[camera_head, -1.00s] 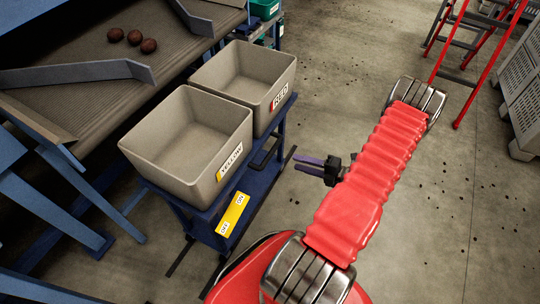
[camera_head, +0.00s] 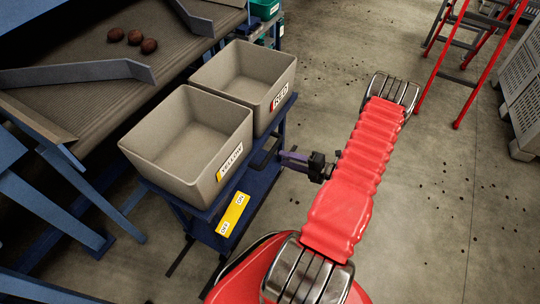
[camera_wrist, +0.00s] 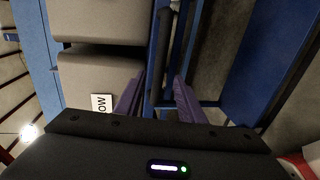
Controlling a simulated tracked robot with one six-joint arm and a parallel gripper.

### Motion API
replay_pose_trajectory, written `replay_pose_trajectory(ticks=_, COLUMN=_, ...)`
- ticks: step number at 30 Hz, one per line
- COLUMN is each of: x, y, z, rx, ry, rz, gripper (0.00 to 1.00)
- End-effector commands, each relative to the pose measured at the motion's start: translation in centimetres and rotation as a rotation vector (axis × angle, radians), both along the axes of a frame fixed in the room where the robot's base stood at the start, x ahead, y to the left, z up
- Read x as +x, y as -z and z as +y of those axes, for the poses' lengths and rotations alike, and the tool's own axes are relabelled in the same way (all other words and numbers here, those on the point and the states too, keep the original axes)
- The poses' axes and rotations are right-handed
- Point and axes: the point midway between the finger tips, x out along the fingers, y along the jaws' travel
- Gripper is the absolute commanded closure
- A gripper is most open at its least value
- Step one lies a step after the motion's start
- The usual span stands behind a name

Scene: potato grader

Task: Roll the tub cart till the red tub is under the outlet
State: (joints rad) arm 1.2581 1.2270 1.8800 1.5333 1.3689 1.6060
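The blue tub cart (camera_head: 205,212) stands beside the grader and carries two beige tubs. The tub labelled RED (camera_head: 262,92) is the farther one; the tub labelled YELLOW (camera_head: 190,148) is nearer. Both look empty. The grader's outlet seems to be the gap between the belt's guide plates (camera_head: 172,50), left of the tubs; its exact alignment is hard to tell. My gripper (camera_head: 283,156) is open at the cart's right side, by its dark handle bar (camera_head: 262,158). In the wrist view, the purple fingers (camera_wrist: 158,92) are apart, with blue frame and a dark bar ahead; contact cannot be told.
Several dark potatoes, at least three (camera_head: 132,37), lie on the belt (camera_head: 75,105). A yellow plate with marked ends (camera_head: 233,214) is on the cart's near end. A red ladder (camera_head: 470,60) and grey crates (camera_head: 520,85) stand right.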

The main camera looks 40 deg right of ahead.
Motion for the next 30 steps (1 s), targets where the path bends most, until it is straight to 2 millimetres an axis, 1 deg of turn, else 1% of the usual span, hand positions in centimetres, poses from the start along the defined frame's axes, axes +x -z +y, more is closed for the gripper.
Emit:
replay_pose_trajectory(ticks=1, x=0.7, y=0.2, z=0.4, rx=0.0, ry=-0.004, rz=0.0, gripper=0.64)
replay_pose_trajectory(ticks=9, x=4.2, y=0.9, z=1.5, rx=-0.001, ry=-0.003, rz=0.0, gripper=0.64)
replay_pose_trajectory(ticks=15, x=6.3, y=1.4, z=2.3, rx=-0.001, ry=-0.001, rz=0.0, gripper=0.64)
replay_pose_trajectory(ticks=20, x=7.0, y=1.5, z=2.5, rx=-0.001, ry=0.0, rz=0.0, gripper=0.64)
replay_pose_trajectory(ticks=28, x=7.1, y=1.5, z=2.5, rx=-0.001, ry=0.001, rz=0.0, gripper=0.64)
replay_pose_trajectory(ticks=30, x=7.1, y=1.5, z=2.5, rx=-0.001, ry=0.001, rz=0.0, gripper=0.69)
